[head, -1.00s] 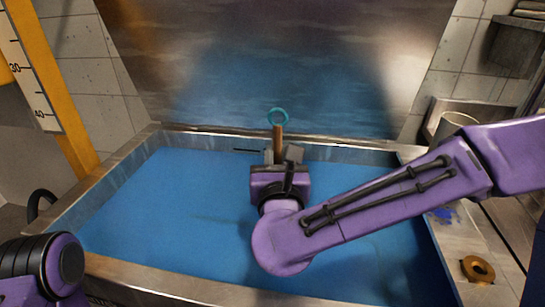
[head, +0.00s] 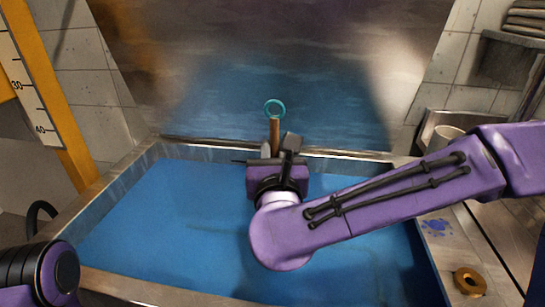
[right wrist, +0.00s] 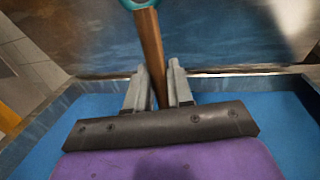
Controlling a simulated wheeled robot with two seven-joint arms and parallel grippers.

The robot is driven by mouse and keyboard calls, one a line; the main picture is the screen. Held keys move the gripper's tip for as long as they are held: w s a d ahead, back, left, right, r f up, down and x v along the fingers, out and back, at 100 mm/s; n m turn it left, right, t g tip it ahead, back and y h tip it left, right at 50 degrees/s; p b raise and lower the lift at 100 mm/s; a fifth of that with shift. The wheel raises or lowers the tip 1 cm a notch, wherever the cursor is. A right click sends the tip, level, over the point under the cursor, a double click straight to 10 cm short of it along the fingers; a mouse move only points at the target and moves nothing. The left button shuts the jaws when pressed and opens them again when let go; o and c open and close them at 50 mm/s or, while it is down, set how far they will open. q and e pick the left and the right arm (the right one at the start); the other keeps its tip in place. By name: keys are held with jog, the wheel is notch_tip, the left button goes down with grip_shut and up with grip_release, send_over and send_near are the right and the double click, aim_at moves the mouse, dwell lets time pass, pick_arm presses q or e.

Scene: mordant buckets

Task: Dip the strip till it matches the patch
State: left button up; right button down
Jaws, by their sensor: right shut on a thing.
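My right gripper (head: 276,150) is shut on a narrow brown strip (head: 275,135) with a teal ring (head: 274,108) at its top. The strip stands nearly upright over the back part of a metal basin of blue liquid (head: 175,215). In the right wrist view the strip (right wrist: 151,50) runs between the two grey fingers (right wrist: 158,85), tilted slightly left at the top. Its lower end is hidden by the gripper, so I cannot tell if it touches the liquid. I cannot pick out the patch for certain. My left gripper is out of view; only part of the left arm shows.
The basin's metal rim (head: 130,287) surrounds the liquid. A tall panel (head: 290,60) rises behind it. A yellow ruled post (head: 62,125) stands at left. On the right ledge are a blue stain (head: 437,226), a brass ring (head: 469,281) and a pale cylindrical container (head: 445,137).

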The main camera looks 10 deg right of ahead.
aim_at(275, 114)
notch_tip(275, 114, up, 11)
jog(key=p, duration=0.5)
jog(key=shift+f+p, duration=0.15)
jog(key=shift+p, duration=0.2)
dwell(2.5)
jog(key=shift+r+p, duration=1.55)
jog(key=shift+r, duration=1)
jog(key=shift+f, duration=0.1)
